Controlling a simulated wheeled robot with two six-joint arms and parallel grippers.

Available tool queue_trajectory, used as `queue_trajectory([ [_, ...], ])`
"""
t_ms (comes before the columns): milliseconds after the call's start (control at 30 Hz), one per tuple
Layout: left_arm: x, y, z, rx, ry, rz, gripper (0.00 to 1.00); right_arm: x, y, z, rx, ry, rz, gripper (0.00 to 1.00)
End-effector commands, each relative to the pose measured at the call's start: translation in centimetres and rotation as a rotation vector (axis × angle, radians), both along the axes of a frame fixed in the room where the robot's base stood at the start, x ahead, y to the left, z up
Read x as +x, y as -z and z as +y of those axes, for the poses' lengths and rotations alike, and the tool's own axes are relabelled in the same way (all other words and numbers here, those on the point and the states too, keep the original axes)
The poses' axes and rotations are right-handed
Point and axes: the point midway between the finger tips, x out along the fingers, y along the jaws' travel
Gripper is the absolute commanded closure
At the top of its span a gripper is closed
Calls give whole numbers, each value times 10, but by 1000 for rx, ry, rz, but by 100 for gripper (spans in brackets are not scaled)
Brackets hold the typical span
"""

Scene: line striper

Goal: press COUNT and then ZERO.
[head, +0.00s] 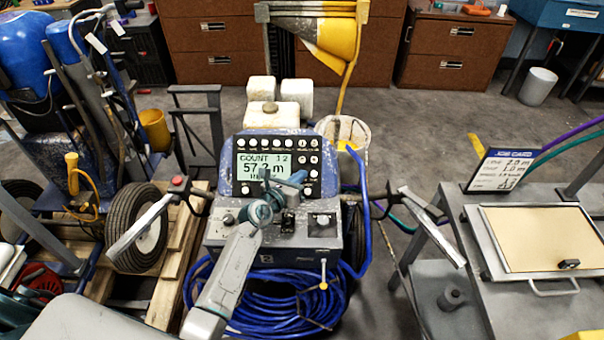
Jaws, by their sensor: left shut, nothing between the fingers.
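The line striper's control panel (242,190) stands upright in the middle of the head view. A row of round white buttons (277,143) runs along the panel's top, with more round buttons (314,159) right of the display. Their labels are too small to read, so I cannot tell which are COUNT and ZERO. My left gripper (265,172) is shut and empty, in front of the display's lower right. I cannot tell whether it touches the panel. My right gripper is not in view.
The striper's handles (143,226) spread left and right. A coiled blue hose (270,305) hangs below the console. A grey table (530,312) with a job card (500,170) stands at right. A pallet (168,290) and another blue machine crowd the left.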

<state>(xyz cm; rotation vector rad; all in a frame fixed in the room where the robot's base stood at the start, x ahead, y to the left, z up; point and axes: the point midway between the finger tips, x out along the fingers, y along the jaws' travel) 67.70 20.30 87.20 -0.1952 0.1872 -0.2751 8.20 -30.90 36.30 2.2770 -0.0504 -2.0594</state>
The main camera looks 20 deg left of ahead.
Motion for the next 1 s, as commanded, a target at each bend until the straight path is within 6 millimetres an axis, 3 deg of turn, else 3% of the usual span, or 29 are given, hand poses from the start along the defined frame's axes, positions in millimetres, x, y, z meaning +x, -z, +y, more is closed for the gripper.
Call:
queue_trajectory([
  [1000,6,6,2,0,0,0,100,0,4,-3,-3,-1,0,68],
])
